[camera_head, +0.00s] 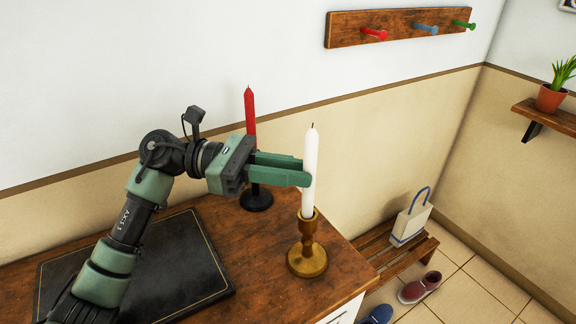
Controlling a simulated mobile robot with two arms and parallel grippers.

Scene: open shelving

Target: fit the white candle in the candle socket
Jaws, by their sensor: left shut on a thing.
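The white candle (310,152) is upright, its wick at the top. My left gripper (306,173) comes in from the left and is shut on the candle around its middle. The brass candlestick (307,259) stands near the right edge of the wooden cabinet top, with its candle socket (307,224) at the top. The candle's lower end is at the socket's mouth, in line with it; I cannot tell how deep it sits. My right gripper is not in view.
A red candle (249,112) stands in a dark holder (256,198) just behind my left gripper. A black desk pad (180,272) lies on the cabinet top (265,232). A slatted bench (402,262) with a bag (410,222) stands lower right.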

